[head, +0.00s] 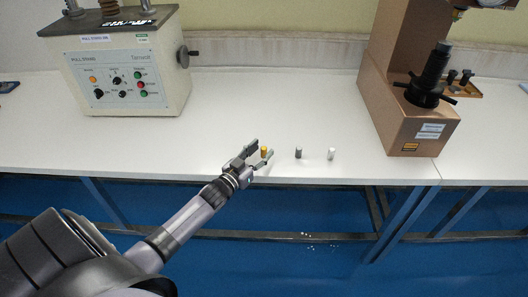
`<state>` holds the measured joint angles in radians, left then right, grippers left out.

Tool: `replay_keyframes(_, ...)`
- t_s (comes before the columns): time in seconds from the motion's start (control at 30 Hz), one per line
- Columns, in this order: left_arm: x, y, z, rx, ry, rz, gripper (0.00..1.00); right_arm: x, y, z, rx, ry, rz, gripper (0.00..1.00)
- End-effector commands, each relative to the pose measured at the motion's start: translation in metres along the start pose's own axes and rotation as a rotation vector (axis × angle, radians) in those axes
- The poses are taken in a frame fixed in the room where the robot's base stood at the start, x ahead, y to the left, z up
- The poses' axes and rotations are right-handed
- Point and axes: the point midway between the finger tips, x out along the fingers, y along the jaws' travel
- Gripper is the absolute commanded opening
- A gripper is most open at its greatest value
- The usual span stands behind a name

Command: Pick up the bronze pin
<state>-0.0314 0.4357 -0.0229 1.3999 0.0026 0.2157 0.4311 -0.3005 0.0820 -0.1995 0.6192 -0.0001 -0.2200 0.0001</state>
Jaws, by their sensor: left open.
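Three small upright pins stand in a row near the front edge of the white bench. The leftmost is the golden bronze pin (264,152). The middle one is a dark grey pin (298,153), and the rightmost is a pale silver pin (331,154). My left gripper (261,153) is open, with its fingers around or beside the bronze pin; from this angle I cannot tell whether either finger touches it. My right gripper is not in view.
A beige control box (125,75) with buttons and knobs stands at the left of the bench. A copper-brown hardness tester (405,95) stands at the right. The white bench top (270,105) between them is clear behind the pins.

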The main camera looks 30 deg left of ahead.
Motion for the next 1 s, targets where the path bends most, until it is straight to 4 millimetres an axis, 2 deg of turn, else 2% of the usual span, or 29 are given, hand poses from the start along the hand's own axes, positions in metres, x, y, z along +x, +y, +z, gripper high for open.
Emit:
replay_keyframes(0.2,0.0003,0.0002,0.0003,-0.001,0.0,0.0,0.41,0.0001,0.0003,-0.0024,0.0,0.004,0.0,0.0)
replay_keyframes(0.8,0.0,0.0002,0.0002,-0.001,0.0,0.0,0.01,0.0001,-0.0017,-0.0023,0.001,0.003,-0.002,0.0)
replay_keyframes(1.0,0.0,0.0002,0.0002,-0.001,0.0,0.0,0.0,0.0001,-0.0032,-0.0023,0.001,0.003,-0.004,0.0)
